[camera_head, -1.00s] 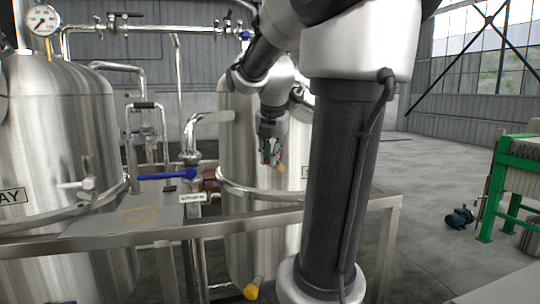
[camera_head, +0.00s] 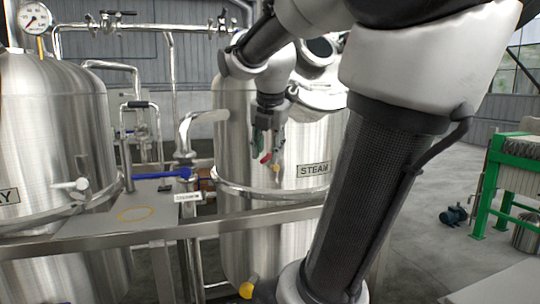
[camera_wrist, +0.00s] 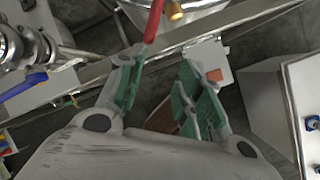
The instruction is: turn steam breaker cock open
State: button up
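A red lever (camera_wrist: 153,20) shows at the top of the wrist view, beside a brass knob (camera_wrist: 175,10). In the head view the red lever (camera_head: 265,157) and the brass knob (camera_head: 277,168) are small, in front of the tank labelled STEAM (camera_head: 313,170). I cannot read any label naming the breaker cock. My gripper (camera_wrist: 160,65) has its green-padded fingers spread and nothing between them. The red lever's end lies close to the left fingertip; I cannot tell if they touch. In the head view my gripper (camera_head: 262,143) hangs pointing down before the tank.
A blue-handled valve (camera_head: 165,174) with a white tag stands left of the STEAM tank; its blue handle (camera_wrist: 24,86) also shows in the wrist view. A steel rail (camera_head: 120,238) runs across the front. A pale box (camera_wrist: 305,110) stands at the wrist view's right.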

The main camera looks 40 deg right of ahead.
jog(key=s+a, duration=0.4)
jog(key=s, duration=0.1)
jog(key=shift+s, duration=0.1)
